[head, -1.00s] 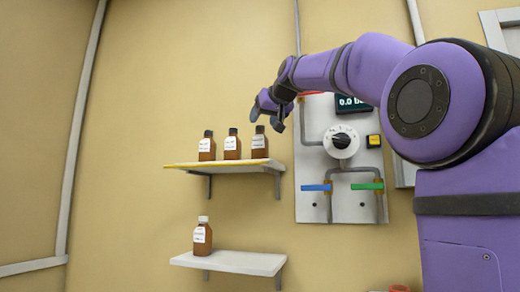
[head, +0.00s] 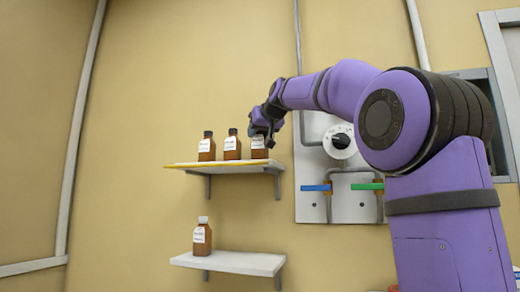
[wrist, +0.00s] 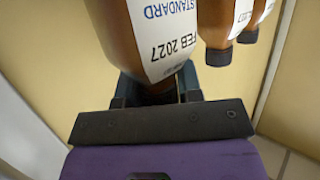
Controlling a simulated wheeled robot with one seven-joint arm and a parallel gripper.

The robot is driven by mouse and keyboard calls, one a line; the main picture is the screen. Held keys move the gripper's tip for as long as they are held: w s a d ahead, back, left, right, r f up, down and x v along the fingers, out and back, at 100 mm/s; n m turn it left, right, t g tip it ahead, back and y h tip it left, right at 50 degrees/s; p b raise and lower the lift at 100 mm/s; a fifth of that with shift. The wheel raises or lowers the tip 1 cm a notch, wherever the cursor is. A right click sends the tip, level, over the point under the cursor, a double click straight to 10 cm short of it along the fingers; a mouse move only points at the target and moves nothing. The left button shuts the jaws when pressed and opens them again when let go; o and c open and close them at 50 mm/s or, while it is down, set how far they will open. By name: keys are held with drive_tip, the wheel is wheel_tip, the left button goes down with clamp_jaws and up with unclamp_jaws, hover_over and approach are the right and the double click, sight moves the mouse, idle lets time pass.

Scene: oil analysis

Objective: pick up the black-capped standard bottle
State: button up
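The standard bottle (head: 260,153) is brown with a white label and stands at the right end of the upper shelf (head: 235,168). In the wrist view the bottle (wrist: 165,35) is close and upside down, its label reading "STANDARD" and "FEB 2027". My gripper (head: 264,131) is at its top and hides the cap. In the wrist view my gripper (wrist: 157,92) has a finger on each side of the bottle's neck. The fingers look apart, though their contact with the cap is hidden.
Two similar black-capped bottles, the middle one (head: 231,147) and the left one (head: 206,149), stand close by to the left. A white-capped bottle (head: 202,236) stands on the lower shelf (head: 235,262). A wall panel with a dial (head: 340,141) is to the right.

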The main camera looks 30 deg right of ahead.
clamp_jaws()
drive_tip(key=shift+r, duration=0.1)
drive_tip(key=shift+r, duration=1.45)
drive_tip(key=shift+s+a+r, duration=0.1)
drive_tip(key=shift+r, duration=0.2)
drive_tip(key=s+a+r, duration=0.1)
drive_tip(key=s+a, duration=0.9)
drive_tip(key=s, duration=0.2)
drive_tip(key=shift+a+r, duration=0.15)
drive_tip(key=shift+a, duration=0.05)
